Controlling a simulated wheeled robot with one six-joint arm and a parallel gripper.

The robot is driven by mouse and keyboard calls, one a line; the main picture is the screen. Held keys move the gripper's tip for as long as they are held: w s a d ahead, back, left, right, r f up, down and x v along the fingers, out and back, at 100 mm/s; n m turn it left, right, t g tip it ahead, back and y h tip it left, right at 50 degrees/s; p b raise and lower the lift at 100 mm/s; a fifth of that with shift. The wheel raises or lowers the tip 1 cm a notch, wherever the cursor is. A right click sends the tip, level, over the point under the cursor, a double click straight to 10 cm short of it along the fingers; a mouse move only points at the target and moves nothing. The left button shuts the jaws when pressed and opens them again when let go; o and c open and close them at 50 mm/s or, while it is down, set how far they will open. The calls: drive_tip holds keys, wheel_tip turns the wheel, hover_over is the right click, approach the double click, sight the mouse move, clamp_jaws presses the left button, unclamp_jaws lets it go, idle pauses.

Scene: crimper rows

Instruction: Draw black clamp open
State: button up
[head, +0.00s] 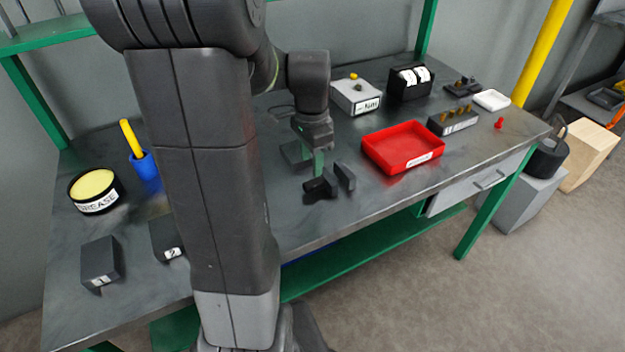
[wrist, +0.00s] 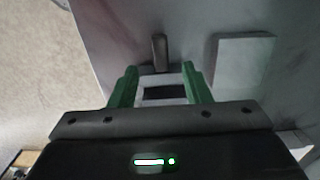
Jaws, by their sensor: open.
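A black clamp (head: 318,188) sits on the grey workbench near its front edge, with a dark upright plate (head: 345,176) close to its right. My gripper (head: 318,165), with green fingers, points down just above and behind the clamp. In the wrist view my gripper (wrist: 160,88) is open, its two fingers apart. A pale block with a dark band (wrist: 163,90) shows between them; I cannot tell whether they touch it. A short dark bar (wrist: 160,52) lies beyond the fingertips. The gripper body hides what lies below it in that view.
A red tray (head: 405,148) stands to the right of the clamp. A flat grey plate (head: 296,153) lies behind my gripper. A grease tin (head: 97,190), a blue cup (head: 146,172) and black blocks (head: 100,262) are at the left. The workbench front edge is close.

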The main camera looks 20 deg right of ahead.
sight(311, 182)
wheel_tip(311, 182, down, 7)
drive_tip(key=shift+f, duration=0.1)
idle(0.3)
clamp_jaws()
